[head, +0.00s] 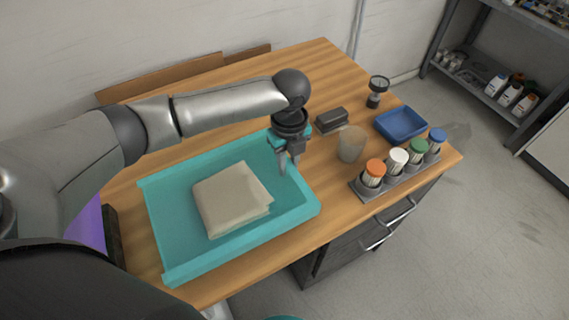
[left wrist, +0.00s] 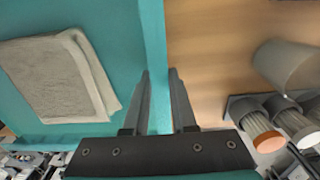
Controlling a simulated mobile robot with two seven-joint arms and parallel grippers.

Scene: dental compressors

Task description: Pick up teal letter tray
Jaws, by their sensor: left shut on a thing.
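The teal letter tray (head: 165,225) lies on the wooden table in the head view, with a folded beige cloth (head: 230,200) inside it. My left gripper (head: 289,170) is at the tray's right wall, pointing down. In the left wrist view, the tray's wall (left wrist: 155,30) runs between the two fingers of the left gripper (left wrist: 159,74), which is shut on it. The cloth (left wrist: 60,80) shows to the left of the fingers. My right gripper is not in view.
Right of the tray stand a beige cup (head: 351,144), a grey rack (head: 370,190) of several colour-lidded containers, a blue tray (head: 401,125), a dark block (head: 332,120) and a black-topped item (head: 377,92). A shelf unit (head: 490,90) stands at the far right.

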